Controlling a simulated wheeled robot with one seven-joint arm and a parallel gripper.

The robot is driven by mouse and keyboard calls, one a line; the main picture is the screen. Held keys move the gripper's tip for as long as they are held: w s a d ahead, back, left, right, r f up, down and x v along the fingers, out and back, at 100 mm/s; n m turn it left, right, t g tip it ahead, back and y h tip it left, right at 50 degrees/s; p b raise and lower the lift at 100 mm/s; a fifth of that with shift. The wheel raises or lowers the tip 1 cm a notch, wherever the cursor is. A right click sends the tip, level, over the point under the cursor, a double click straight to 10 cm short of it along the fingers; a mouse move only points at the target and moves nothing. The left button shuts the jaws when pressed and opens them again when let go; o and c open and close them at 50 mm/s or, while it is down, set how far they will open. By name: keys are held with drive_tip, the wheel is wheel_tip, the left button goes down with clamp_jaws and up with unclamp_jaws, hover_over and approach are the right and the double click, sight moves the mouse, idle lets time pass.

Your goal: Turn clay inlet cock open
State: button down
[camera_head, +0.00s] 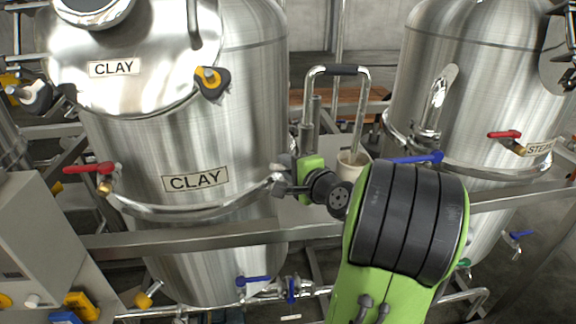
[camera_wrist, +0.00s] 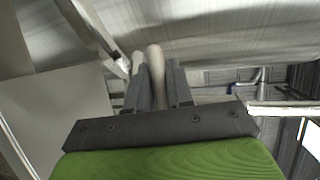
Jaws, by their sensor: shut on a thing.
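The clay tank (camera_head: 150,145) is a steel vessel with two CLAY labels, at the left of the head view. My gripper (camera_head: 279,177) is at the right side of this tank, level with its lower rim. In the wrist view my gripper (camera_wrist: 156,88) has its grey jaws closed around a pale, rounded, lever-like thing (camera_wrist: 155,63) close to the tank wall. I cannot tell for certain whether this is the clay inlet cock's handle. My gripper and wrist hide most of it in the head view.
A red-handled cock (camera_head: 91,168) sits at the tank's left and a blue-handled valve (camera_head: 253,281) below it. A steel rail (camera_head: 200,235) crosses in front. A second tank (camera_head: 480,90), with red and blue levers, stands at the right.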

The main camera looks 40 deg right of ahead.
drive_tip(key=n, duration=0.1)
drive_tip(key=f+n+g+b, duration=0.1)
drive_tip(key=n, duration=0.1)
drive_tip(key=shift+d+f+g+h, duration=0.1)
drive_tip(key=shift+f+g+h, duration=0.2)
drive_tip(key=shift+h, duration=0.1)
drive_tip(key=shift+s+d+f+n+g+h+b, duration=0.15)
drive_tip(key=shift+f+n+g+h+b, duration=0.15)
drive_tip(key=shift+n, duration=0.2)
drive_tip(key=shift+s+d+f+n+g+h+b, duration=0.1)
drive_tip(key=shift+d+f+n+g+h+b, duration=0.15)
drive_tip(key=shift+n, duration=0.25)
drive_tip(key=c, duration=1.1)
unclamp_jaws()
drive_tip(key=shift+s+a+r, duration=0.1)
drive_tip(key=p+v, duration=0.1)
drive_tip(key=v, duration=1.4)
drive_tip(key=shift+s+a+p, duration=0.2)
drive_tip(key=shift+s+p, duration=0.05)
drive_tip(key=shift+p, duration=0.05)
drive_tip(key=shift+r, duration=0.15)
